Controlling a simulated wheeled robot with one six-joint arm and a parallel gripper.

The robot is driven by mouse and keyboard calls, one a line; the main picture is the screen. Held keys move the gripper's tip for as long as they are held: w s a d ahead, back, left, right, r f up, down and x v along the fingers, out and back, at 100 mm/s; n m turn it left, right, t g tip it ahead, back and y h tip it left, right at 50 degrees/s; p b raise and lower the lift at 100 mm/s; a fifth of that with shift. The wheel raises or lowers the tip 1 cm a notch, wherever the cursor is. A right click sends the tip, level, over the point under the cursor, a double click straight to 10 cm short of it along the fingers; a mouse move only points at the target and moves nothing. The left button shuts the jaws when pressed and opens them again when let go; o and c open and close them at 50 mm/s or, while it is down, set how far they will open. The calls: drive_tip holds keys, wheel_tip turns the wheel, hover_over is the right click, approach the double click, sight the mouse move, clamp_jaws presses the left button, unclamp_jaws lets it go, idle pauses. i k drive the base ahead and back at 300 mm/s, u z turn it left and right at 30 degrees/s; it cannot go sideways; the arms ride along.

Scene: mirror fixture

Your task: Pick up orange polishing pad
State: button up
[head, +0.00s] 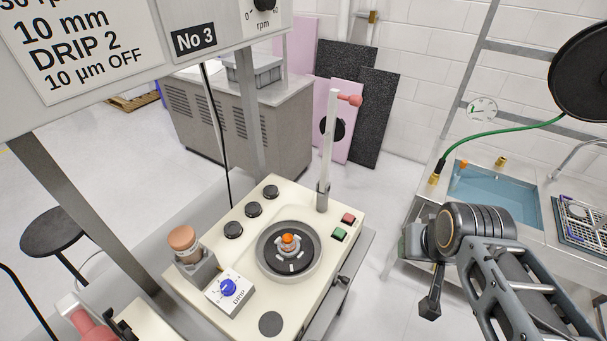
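A small orange piece (288,238) sits at the centre of the round dark turntable (270,261) on the cream polishing machine (205,290); it looks like the orange polishing pad, but it is small in the view. Light-coloured holder parts surround it. Another small orange item (463,164) lies at the back left edge of the blue sink tray. My gripper (430,295) is at the end of my arm on the right, well right of the machine and apart from both orange items. Its fingers are dark and seen at an angle, so their opening is unclear.
The blue sink (495,190) and a wire rack (585,215) are at right. A sign panel (110,40) overhangs upper left.

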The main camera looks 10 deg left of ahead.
sight(287, 244)
drive_tip(key=z, duration=1.25)
drive_tip(key=i, duration=0.4)
drive_tip(key=u, duration=4.2)
